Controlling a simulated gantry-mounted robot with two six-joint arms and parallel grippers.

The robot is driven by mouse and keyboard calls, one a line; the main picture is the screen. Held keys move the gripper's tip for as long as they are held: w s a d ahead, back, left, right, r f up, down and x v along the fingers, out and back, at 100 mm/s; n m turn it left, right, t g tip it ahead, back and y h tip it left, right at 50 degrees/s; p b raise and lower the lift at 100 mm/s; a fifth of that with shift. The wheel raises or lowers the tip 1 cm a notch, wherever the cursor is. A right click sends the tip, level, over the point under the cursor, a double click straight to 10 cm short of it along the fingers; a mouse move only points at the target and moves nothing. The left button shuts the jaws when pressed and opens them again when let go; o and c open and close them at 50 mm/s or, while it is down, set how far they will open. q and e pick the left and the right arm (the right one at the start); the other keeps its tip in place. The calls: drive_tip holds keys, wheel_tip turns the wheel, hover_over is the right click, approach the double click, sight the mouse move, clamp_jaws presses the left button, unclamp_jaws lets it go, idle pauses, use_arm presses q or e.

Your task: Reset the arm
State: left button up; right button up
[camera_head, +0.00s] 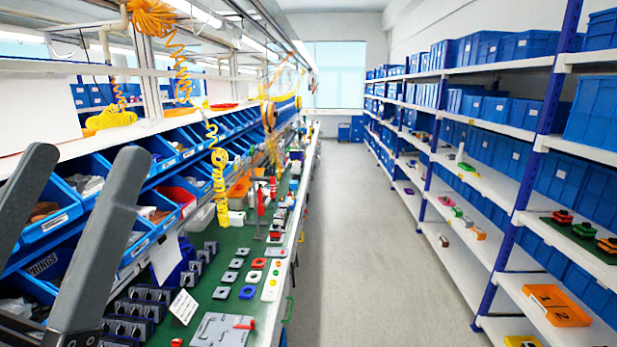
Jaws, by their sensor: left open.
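My left gripper (86,155) stands at the left of the head view, with its two dark grey fingers pointing up. The fingers are spread apart and nothing is held between them. It is in front of the blue bins and the left end of the workbench. Its lower part runs out of the picture at the bottom left. My right gripper and right arm are not in view. Several dark switch boxes (135,310) with knobs sit on the green bench top (215,290), to the right of the gripper. The fingers look clear of them, though the depth is hard to judge.
Blue bins (70,205) line the back of the workbench. Small grey, red and blue parts (248,292) lie on the bench top. A grey aisle (345,240) is clear. Shelves (480,190) with blue crates stand at the right.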

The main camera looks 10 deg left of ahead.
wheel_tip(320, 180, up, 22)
drive_tip(key=p, duration=1.8)
